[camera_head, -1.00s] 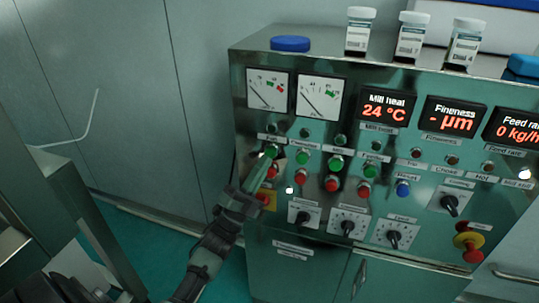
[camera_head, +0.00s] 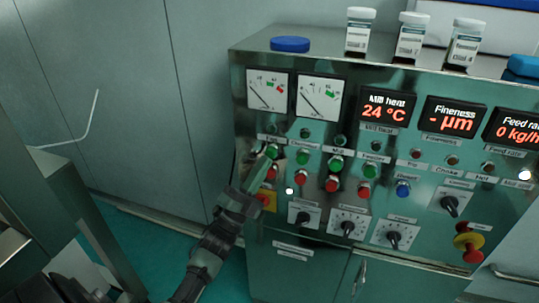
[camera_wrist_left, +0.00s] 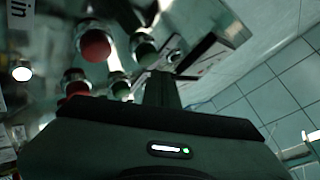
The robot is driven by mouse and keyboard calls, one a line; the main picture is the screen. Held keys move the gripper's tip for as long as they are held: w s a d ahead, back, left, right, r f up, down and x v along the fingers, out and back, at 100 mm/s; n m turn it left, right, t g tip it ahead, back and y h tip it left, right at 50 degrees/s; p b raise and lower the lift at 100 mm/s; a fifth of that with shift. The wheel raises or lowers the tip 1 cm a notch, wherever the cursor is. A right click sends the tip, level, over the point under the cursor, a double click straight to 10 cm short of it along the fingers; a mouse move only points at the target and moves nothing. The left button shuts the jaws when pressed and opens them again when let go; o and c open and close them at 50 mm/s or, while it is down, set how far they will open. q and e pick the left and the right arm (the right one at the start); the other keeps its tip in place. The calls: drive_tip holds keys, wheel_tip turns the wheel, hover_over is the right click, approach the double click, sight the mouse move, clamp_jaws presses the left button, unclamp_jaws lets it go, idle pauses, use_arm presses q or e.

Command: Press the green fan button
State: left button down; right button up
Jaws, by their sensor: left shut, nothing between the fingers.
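The green fan button (camera_head: 271,151) is the leftmost of a row of green buttons on the steel panel, under a small label. My left gripper (camera_head: 261,164) is shut and empty, with its fingertips right beside this button at its lower left. I cannot tell whether they touch it. In the left wrist view the shut fingers (camera_wrist_left: 161,88) point at the panel, close to two green buttons (camera_wrist_left: 145,50). I cannot tell there which one is the fan's. My right gripper is not in view.
A red button (camera_head: 270,173) sits just below the fan button, and a yellow piece (camera_head: 267,200) lower still. More green and red buttons are close on the right. Dials, displays and a red emergency knob (camera_head: 468,246) fill the panel. Bottles (camera_head: 411,37) stand on top.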

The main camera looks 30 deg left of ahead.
use_arm(q)
drive_tip(key=shift+w, duration=0.15)
idle(0.6)
drive_tip(key=shift+w+a+h+b, duration=0.1)
drive_tip(key=shift+w+h+b, duration=0.2)
drive_tip(key=shift+w+a+b, duration=0.15)
drive_tip(key=shift+w+b, duration=0.2)
drive_tip(key=shift+w, duration=0.15)
idle(0.6)
drive_tip(key=shift+s, duration=0.2)
drive_tip(key=shift+s+d+p, duration=0.25)
drive_tip(key=shift+s+p, duration=0.15)
drive_tip(key=shift+s, duration=0.35)
drive_tip(key=shift+s+d+p, duration=0.2)
drive_tip(key=shift+s+p, duration=0.1)
drive_tip(key=shift+s, duration=0.5)
drive_tip(key=shift+s+d+p, duration=0.15)
drive_tip(key=shift+s+p, duration=0.15)
drive_tip(key=shift+s, duration=0.5)
drive_tip(key=shift+s+d+p, duration=0.2)
drive_tip(key=shift+s+p, duration=0.1)
drive_tip(key=shift+s, duration=0.5)
